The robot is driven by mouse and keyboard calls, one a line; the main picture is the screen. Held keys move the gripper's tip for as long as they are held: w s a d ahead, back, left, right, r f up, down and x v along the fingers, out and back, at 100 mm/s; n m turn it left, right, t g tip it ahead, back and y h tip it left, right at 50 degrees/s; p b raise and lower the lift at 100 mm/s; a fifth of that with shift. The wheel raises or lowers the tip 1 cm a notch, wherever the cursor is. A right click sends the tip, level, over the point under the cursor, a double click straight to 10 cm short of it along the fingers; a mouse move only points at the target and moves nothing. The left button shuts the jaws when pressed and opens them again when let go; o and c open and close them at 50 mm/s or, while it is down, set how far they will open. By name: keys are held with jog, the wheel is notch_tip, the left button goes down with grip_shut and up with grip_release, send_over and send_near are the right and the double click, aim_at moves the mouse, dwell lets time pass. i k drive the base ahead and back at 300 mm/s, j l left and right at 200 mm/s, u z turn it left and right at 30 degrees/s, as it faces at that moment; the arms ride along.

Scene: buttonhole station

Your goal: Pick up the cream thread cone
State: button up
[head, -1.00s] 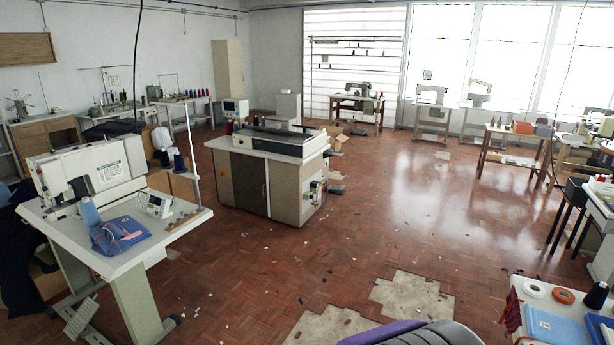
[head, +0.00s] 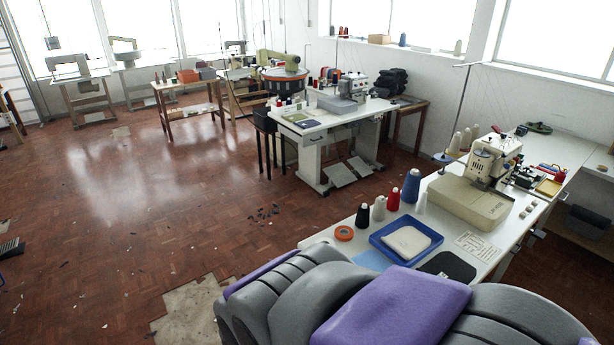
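A cream-white thread cone (head: 379,208) stands upright on the near white table (head: 470,254), between a black cone (head: 362,218) and a red cone (head: 393,199). A blue cone (head: 411,186) stands farther along the row, with a small whitish one (head: 421,203) beside it. More cream cones (head: 466,139) stand upright on a thread stand behind the sewing machine (head: 484,190). From this distance I cannot tell which pale cone is the cream one meant. My gripper is not in view.
On the near table lie orange tape (head: 344,233), a blue tray (head: 376,234) with white cloth, and a dark pad (head: 447,267). A second machine table (head: 325,120) stands behind. Open parquet floor (head: 130,200) lies left, with scraps and a damaged patch (head: 188,312).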

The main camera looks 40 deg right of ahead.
aim_at(379, 212)
jog(key=i+z, duration=0.3)
jog(key=i, duration=0.2)
jog(key=i+j+z, duration=0.1)
jog(key=i+z, duration=0.15)
jog(key=i, duration=0.3)
jog(key=i+j+z, duration=0.3)
jog(key=i, duration=0.2)
jog(key=i+l+z, duration=0.15)
jog(key=z, duration=0.35)
jog(key=i+z, duration=0.3)
jog(key=z, duration=0.15)
jog(key=i+z, duration=0.25)
jog(key=z, duration=0.25)
jog(key=i+j+z, duration=0.15)
jog(key=z, duration=0.35)
jog(key=i, duration=0.05)
